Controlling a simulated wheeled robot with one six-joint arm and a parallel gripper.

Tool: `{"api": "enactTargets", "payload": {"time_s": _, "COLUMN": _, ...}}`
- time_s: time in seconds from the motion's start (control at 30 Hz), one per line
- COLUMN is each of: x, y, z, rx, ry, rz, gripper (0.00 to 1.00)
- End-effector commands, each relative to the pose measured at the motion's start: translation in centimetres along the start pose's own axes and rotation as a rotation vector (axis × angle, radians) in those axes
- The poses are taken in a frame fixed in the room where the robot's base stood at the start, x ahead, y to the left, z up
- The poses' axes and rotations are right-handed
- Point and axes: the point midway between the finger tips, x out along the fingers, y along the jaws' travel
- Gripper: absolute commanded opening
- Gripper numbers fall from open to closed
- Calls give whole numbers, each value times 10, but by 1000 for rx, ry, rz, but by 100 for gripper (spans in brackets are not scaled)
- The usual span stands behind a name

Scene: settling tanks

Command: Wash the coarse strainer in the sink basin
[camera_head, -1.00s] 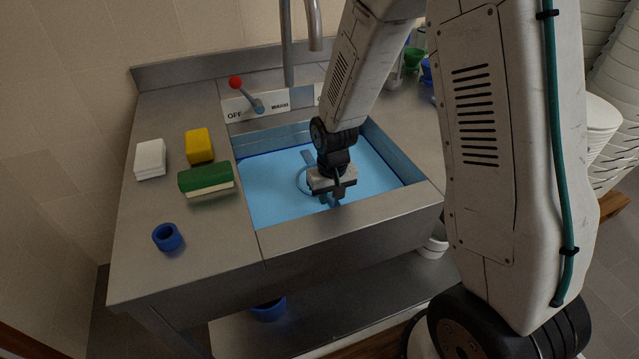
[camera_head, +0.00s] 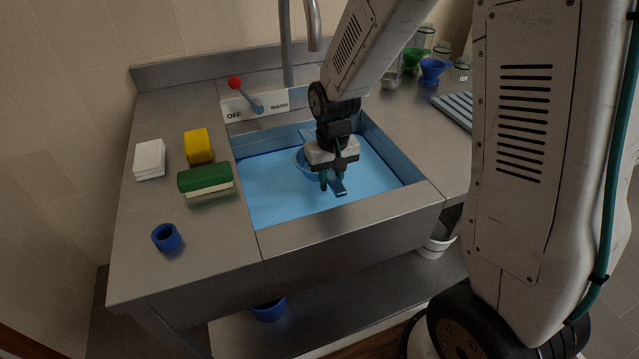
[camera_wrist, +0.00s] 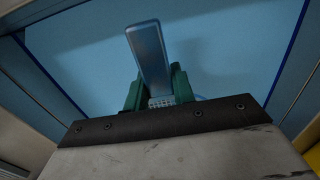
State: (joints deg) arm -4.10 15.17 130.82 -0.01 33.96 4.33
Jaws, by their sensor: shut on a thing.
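My gripper (camera_head: 333,181) is over the sink basin, its green fingers shut on the blue handle of the strainer (camera_head: 339,188). In the wrist view the handle (camera_wrist: 149,52) stands out between the green fingertips (camera_wrist: 158,90). The strainer's round blue rim shows behind and left of the gripper; the gripper hides much of it, and its mesh cannot be made out. The steel sink basin (camera_head: 408,169) holds blue-looking water. I cannot tell whether the strainer touches the water.
The tap spout (camera_head: 314,30) rises behind the basin. A red-knobbed lever (camera_head: 235,83) stands beside the OFF and WARM labels. Funnels (camera_head: 432,70) and a ribbed rack (camera_head: 454,108) stand right.

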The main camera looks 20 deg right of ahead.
Motion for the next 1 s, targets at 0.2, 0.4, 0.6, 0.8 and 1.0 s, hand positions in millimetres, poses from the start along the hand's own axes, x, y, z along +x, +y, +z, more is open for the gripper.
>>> {"api": "enactTargets", "payload": {"time_s": 0.2, "x": -19, "y": 0, "z": -1, "rx": 0, "ry": 3, "rz": 0, "gripper": 0}}
{"api": "enactTargets", "payload": {"time_s": 0.4, "x": -35, "y": 0, "z": -1, "rx": 0, "ry": 3, "rz": 0, "gripper": 0}}
{"api": "enactTargets", "payload": {"time_s": 0.6, "x": -51, "y": 0, "z": -1, "rx": 0, "ry": 3, "rz": 0, "gripper": 0}}
{"api": "enactTargets", "payload": {"time_s": 0.8, "x": -67, "y": 0, "z": -1, "rx": 0, "ry": 3, "rz": 0, "gripper": 0}}
{"api": "enactTargets", "payload": {"time_s": 1.0, "x": -81, "y": 0, "z": 0, "rx": 0, "ry": 1, "rz": 0, "gripper": 0}}
